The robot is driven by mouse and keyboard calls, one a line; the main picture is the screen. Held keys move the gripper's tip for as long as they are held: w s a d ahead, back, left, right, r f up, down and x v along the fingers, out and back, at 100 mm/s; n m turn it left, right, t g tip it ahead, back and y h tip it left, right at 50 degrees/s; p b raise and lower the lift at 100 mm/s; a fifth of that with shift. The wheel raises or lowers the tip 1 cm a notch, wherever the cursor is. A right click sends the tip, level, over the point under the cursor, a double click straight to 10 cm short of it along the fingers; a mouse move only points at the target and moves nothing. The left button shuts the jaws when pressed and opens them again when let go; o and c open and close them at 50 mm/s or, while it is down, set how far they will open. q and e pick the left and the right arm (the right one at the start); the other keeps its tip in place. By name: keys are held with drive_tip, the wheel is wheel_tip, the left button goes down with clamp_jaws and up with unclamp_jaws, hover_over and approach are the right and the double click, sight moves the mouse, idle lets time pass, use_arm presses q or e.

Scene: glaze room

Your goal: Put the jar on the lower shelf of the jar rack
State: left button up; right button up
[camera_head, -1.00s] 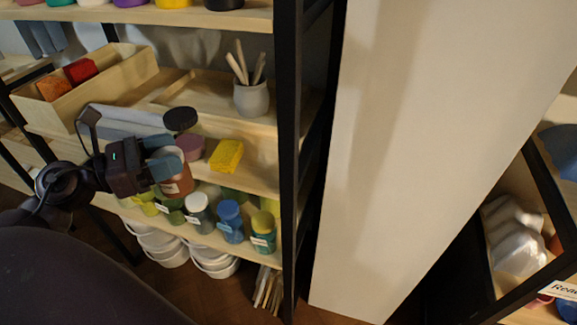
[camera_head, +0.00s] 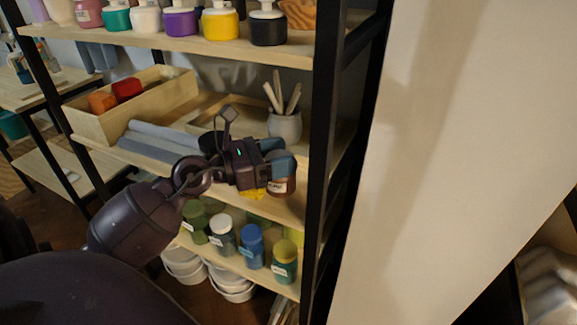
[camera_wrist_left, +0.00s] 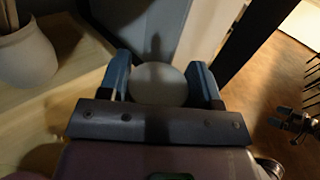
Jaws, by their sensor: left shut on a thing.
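My left gripper (camera_head: 279,168) is shut on a brown jar (camera_head: 283,187), which shows below its blue fingers. It holds the jar in front of the middle shelf (camera_head: 293,208), near the black right post. In the left wrist view the jar's pale round top (camera_wrist_left: 158,84) sits between the two blue fingers. Below is a lower shelf (camera_head: 240,268) with several labelled jars; a blue-lidded jar (camera_head: 252,247) and a yellow-green one (camera_head: 285,262) stand at its right. I cannot tell whether this shelving is the jar rack.
A yellow sponge (camera_head: 252,194) is partly hidden behind my gripper. A grey pot (camera_head: 285,126) with wooden tools and a wooden box (camera_head: 88,122) stand on the middle shelf. Paint bottles fill the upper shelf. A pale panel (camera_head: 450,150) stands to the right.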

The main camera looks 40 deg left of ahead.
use_arm(q)
drive_tip(key=shift+x, duration=1.1)
wheel_tip(320, 180, down, 3)
drive_tip(key=shift+b, duration=0.6)
drive_tip(key=shift+f, duration=0.4)
drive_tip(key=shift+c, duration=0.6)
drive_tip(key=shift+r, duration=0.2)
clamp_jaws()
drive_tip(key=shift+f, duration=0.1)
drive_tip(key=o, duration=1.4)
unclamp_jaws()
drive_tip(key=shift+c, duration=0.2)
drive_tip(key=shift+o, duration=0.8)
drive_tip(key=shift+s, duration=0.1)
drive_tip(key=shift+s+a, duration=0.2)
drive_tip(key=shift+s, duration=0.05)
drive_tip(key=b+v, duration=0.1)
drive_tip(key=v, duration=1)
use_arm(e)
wheel_tip(320, 180, down, 2)
drive_tip(key=shift+s+d+f, duration=0.15)
drive_tip(key=shift+f, duration=0.05)
